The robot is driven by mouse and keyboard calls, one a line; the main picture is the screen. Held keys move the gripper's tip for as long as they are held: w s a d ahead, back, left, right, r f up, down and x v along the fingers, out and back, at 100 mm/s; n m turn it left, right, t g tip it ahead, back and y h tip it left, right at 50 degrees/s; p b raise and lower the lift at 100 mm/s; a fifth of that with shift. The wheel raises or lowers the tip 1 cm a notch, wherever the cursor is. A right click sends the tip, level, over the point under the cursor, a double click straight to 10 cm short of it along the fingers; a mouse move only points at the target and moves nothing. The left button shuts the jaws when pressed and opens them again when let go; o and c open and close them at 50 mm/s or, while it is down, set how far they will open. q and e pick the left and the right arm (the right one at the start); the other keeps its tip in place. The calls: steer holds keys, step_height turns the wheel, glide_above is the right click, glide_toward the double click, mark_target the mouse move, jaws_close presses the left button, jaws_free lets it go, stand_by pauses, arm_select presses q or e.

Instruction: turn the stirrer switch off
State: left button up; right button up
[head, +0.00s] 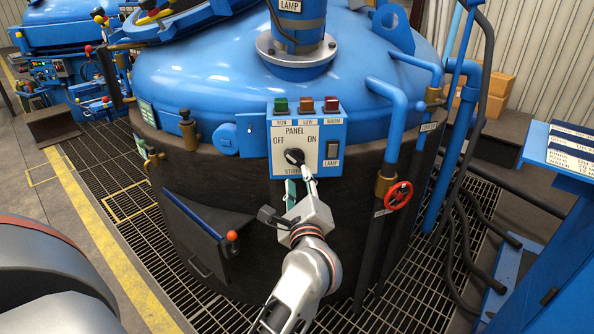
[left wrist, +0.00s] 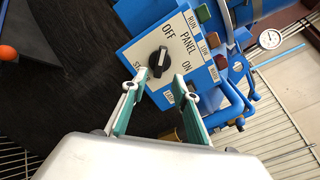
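The stirrer switch (head: 294,157) is a black knob on a white panel (head: 311,133) on the blue-and-black furnace. OFF is printed at its upper left and ON at its upper right. In the left wrist view the knob (left wrist: 159,61) shows whole, but I cannot tell which end is its pointer. My left gripper (head: 301,182) is just below and in front of the knob. In the left wrist view its two fingers (left wrist: 155,84) are spread and empty, with the knob beyond the gap; contact is not clear. My right gripper is not in view.
A red valve wheel (head: 398,196) and blue pipes stand to the right. An orange-knobbed lever (head: 232,236) is at lower left. Grating surrounds the furnace.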

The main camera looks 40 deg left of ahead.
arm_select(q)
steer(key=shift+v, duration=2)
